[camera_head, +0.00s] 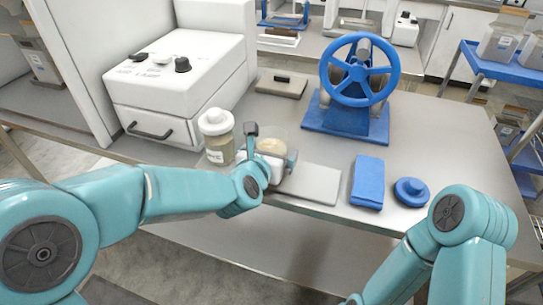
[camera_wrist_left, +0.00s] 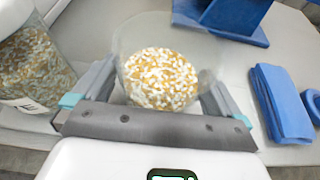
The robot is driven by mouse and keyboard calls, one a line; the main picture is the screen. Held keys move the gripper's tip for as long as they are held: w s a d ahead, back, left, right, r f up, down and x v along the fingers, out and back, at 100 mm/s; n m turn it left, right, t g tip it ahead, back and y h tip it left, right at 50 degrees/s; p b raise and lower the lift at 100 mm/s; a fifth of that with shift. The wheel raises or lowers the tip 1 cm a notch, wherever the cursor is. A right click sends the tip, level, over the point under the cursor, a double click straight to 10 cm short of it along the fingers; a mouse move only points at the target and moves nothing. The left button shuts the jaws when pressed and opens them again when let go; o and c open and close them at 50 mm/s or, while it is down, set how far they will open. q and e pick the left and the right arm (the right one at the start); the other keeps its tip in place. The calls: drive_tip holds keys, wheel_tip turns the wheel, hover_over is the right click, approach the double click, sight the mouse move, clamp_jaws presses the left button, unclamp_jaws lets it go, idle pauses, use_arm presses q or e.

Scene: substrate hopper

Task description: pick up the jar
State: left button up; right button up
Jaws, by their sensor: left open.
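An open clear jar (camera_wrist_left: 158,77) holds yellow and white grains. It stands between the two fingers of my left gripper (camera_wrist_left: 158,88), which is open. A narrow gap seems to show by the fingers; contact is hard to tell. In the head view the clear jar (camera_head: 272,136) is partly hidden behind my left gripper (camera_head: 268,152) near the bench's front edge. A second jar with a white lid (camera_head: 217,138) stands just left of the gripper; in the wrist view its grain-filled side (camera_wrist_left: 32,65) shows at the left. My right arm shows at the right, its gripper out of frame.
A grey plate (camera_head: 308,183), a folded blue cloth (camera_head: 367,182) and a blue knobbed disc (camera_head: 411,191) lie to the right. A blue handwheel device (camera_head: 360,75) stands behind. A white box with a drawer (camera_head: 180,85) stands at the left. The right bench top is mostly clear.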

use_arm(q)
drive_tip(key=c, duration=1.1)
wheel_tip(320, 180, up, 20)
drive_tip(key=p, duration=0.9)
drive_tip(key=shift+p, duration=0.3)
